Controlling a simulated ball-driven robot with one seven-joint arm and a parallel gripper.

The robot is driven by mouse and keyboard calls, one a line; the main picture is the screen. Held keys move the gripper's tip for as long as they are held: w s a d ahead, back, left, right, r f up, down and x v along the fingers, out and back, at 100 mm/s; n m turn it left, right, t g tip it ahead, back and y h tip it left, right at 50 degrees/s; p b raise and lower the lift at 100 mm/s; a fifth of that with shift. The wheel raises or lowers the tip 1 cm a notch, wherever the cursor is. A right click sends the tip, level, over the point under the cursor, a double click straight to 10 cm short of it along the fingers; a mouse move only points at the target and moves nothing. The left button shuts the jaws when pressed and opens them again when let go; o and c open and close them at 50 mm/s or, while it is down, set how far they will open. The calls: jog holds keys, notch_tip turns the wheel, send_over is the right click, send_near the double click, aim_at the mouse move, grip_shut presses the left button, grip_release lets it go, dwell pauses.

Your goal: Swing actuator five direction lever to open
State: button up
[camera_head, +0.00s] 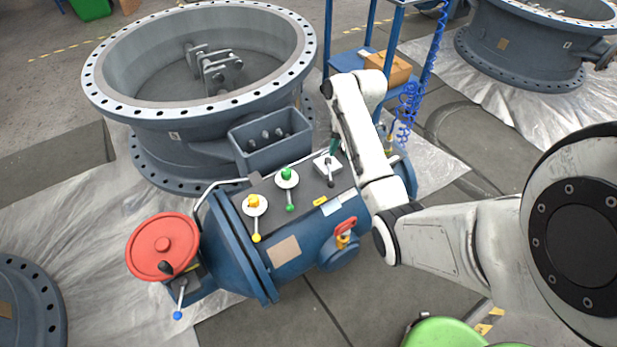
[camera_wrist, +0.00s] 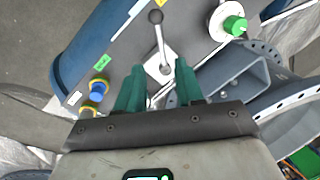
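The blue actuator (camera_head: 285,248) has a grey top panel with several levers. A lever with a black ball knob (camera_head: 330,183) stands on a white square plate at the panel's right end. In the wrist view its knob (camera_wrist: 155,16) is at the top, and its metal shaft runs down to the white plate (camera_wrist: 152,62). My gripper (camera_wrist: 159,78) has green fingers spread apart. They appear on either side of the lever's base, with no visible grip on the shaft. In the head view my gripper (camera_head: 334,146) is just behind the lever, partly hidden by my arm.
A green-knobbed lever (camera_head: 288,187) and a yellow-knobbed lever (camera_head: 255,220) stand left on the panel. A red handwheel (camera_head: 162,246) is at the far left end. The large valve ring (camera_head: 300,62) rises behind. Blue and yellow fittings (camera_wrist: 97,88) lie left of my fingers.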

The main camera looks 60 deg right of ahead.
aim_at(330, 173)
jog(key=f, duration=0.3)
jog(key=w+f+b, duration=0.1)
jog(key=f, duration=0.3)
jog(key=w+f, duration=0.1)
jog(key=f, duration=0.2)
jog(key=shift+a+f+b, duration=0.2)
jog(key=shift+a+b, duration=0.1)
jog(key=shift+b, duration=0.1)
jog(key=shift+c, duration=0.4)
grip_shut()
dwell(0.6)
